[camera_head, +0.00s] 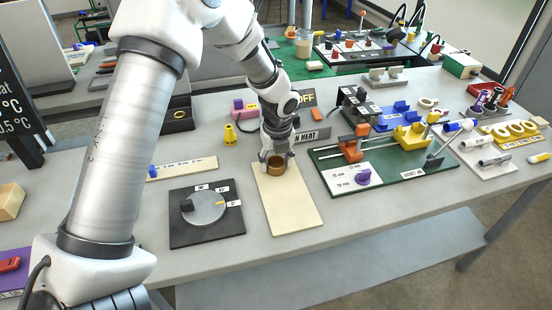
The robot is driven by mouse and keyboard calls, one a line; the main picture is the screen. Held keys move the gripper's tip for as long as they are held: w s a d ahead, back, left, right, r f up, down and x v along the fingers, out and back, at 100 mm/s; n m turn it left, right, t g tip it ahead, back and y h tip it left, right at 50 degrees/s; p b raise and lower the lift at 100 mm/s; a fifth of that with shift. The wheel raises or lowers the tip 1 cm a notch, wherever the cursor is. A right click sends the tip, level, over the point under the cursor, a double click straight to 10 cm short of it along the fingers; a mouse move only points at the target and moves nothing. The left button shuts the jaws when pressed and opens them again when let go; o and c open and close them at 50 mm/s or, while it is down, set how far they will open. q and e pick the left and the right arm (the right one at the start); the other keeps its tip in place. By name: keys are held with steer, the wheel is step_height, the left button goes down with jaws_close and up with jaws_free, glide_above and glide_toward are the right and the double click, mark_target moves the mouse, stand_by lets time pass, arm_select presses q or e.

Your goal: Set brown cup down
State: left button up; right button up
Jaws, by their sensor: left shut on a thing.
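The brown cup (276,168) is at the far part of a pale wooden board (290,211) on the grey table. My left gripper (276,159) reaches down from above and is shut on the cup. The gripper covers the cup's far side. I cannot tell whether the cup's base touches the board. My right gripper is not in view.
A dark plate with a round grey dial (205,208) lies left of the board. A green base with orange and yellow clamps (385,165) lies to the right. A yellow cone-like piece (230,135) stands behind. The table's front strip is bare.

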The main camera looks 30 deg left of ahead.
arm_select(q)
steer(key=o, duration=1.2)
steer(key=shift+f, duration=0.1)
step_height(320, 180, up, 12)
steer(key=d, duration=0.1)
steer(key=shift+s, duration=0.45)
